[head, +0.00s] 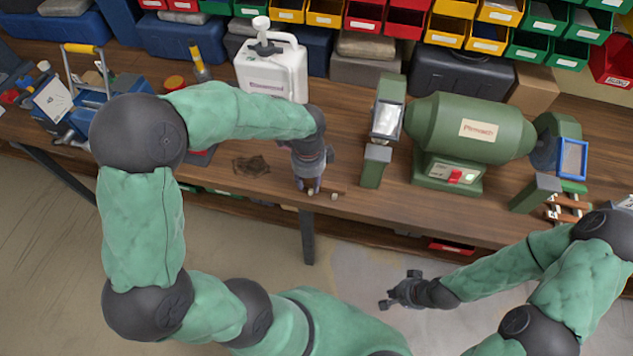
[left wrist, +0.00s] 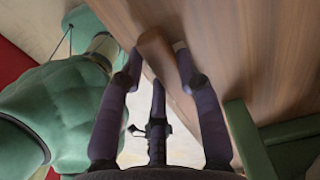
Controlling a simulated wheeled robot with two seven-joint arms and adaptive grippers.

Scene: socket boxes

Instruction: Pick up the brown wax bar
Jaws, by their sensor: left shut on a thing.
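The brown wax bar (left wrist: 154,46) shows between the fingertips of my left gripper (left wrist: 152,66) in the left wrist view, at the edge of the wooden bench. My left gripper is shut on it. In the head view my left gripper (head: 311,187) is at the bench's front edge, left of the green grinder, and largely hides the bar. I cannot tell whether the bar still touches the bench. My right gripper (head: 396,291) is open and empty, over the floor in front of the bench.
A green bench grinder (head: 470,130) stands to the right of my left gripper. A white jug (head: 272,70) stands behind it. A dark stain (head: 251,166) marks the bench to its left. Coloured bins (head: 405,20) line the back.

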